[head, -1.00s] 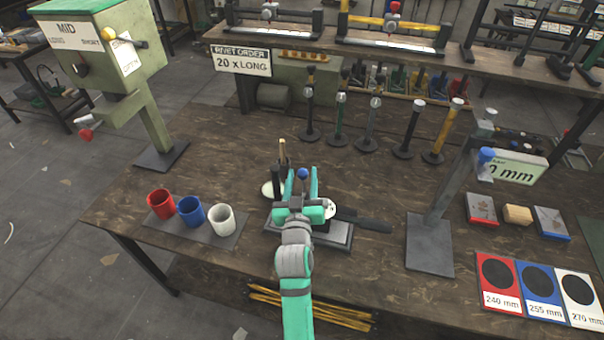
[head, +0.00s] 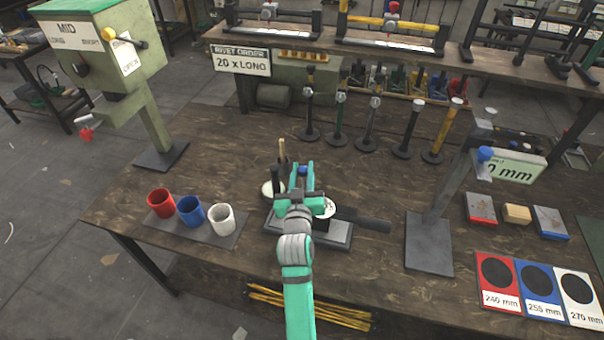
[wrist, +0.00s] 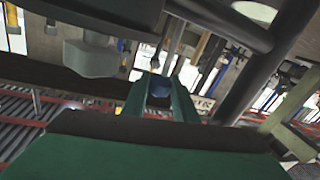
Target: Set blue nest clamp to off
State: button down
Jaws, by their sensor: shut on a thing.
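The nest fixture sits on a grey base plate (head: 338,232) on the bench, with a dark handle (head: 362,220) reaching right and an upright dark post (head: 281,172) at its left. The blue clamp knob (head: 302,171) shows between the tips of my teal gripper (head: 303,166). In the wrist view the blue knob (wrist: 160,88) sits between the two teal fingers (wrist: 161,82), which are shut on it. My gripper and wrist hide most of the clamp's lever and the middle of the fixture.
Red (head: 160,202), blue (head: 190,210) and white (head: 221,218) cups stand on a mat at left. A dark grey stand (head: 430,245) with a mm sign is at right. Several upright tools (head: 372,125) stand behind. Bare bench lies between the fixture and the stand.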

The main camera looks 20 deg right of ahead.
jog(key=shift+d+x, duration=0.2)
jog(key=shift+x, duration=0.95)
jog(key=shift+s, duration=0.1)
jog(key=c, duration=1.4)
grip_release()
jog(key=shift+c, duration=0.2)
jog(key=v, duration=1)
jog(key=shift+s, duration=0.4)
jog(key=shift+a, duration=0.1)
jog(key=shift+c, duration=0.4)
